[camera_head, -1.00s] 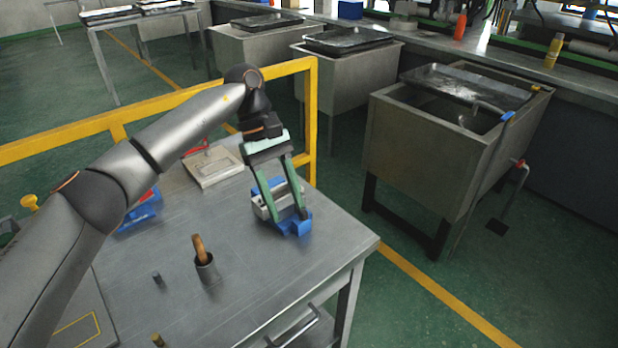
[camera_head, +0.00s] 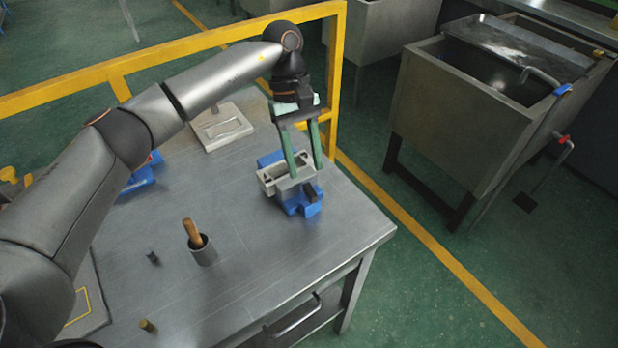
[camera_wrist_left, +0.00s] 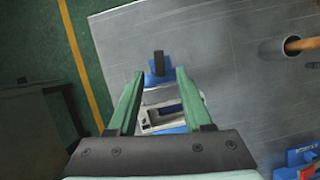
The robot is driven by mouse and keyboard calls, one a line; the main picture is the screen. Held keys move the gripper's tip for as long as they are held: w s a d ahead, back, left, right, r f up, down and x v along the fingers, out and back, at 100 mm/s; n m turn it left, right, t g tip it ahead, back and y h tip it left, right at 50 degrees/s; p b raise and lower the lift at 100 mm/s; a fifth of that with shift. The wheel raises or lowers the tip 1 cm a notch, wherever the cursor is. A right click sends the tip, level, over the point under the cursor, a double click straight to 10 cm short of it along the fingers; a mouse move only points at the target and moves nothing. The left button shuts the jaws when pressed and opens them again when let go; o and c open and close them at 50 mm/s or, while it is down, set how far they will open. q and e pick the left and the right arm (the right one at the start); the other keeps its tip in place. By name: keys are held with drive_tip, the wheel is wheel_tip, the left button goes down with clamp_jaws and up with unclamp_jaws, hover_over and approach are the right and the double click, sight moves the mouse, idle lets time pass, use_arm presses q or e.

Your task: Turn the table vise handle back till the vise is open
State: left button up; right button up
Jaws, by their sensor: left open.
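The table vise (camera_head: 270,178) stands near the right edge of the metal table, with a blue base and grey jaws. A dark rectangular gap shows between the jaws, also in the left wrist view (camera_wrist_left: 164,115). The dark vise handle (camera_head: 310,191) is at its near right end; in the wrist view the handle (camera_wrist_left: 158,62) stands out just beyond my fingertips, between their lines. My left gripper (camera_head: 306,170) points down over the vise, its green fingers apart and empty. It also shows in the wrist view (camera_wrist_left: 160,73). Contact with the handle cannot be told. My right gripper is out of view.
A grey cup with a wooden-handled tool (camera_head: 204,250) stands on the table (camera_head: 240,290), with small pegs beside it. A pale plate (camera_head: 222,128) lies at the back. A yellow rail (camera_head: 180,48) borders the far side. A metal tank (camera_head: 440,130) stands to the right.

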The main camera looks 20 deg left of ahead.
sight(310, 189)
use_arm(q)
drive_tip(key=shift+p+x, duration=0.35)
drive_tip(key=shift+x, duration=2.25)
drive_tip(key=shift+w, duration=0.1)
clamp_jaws()
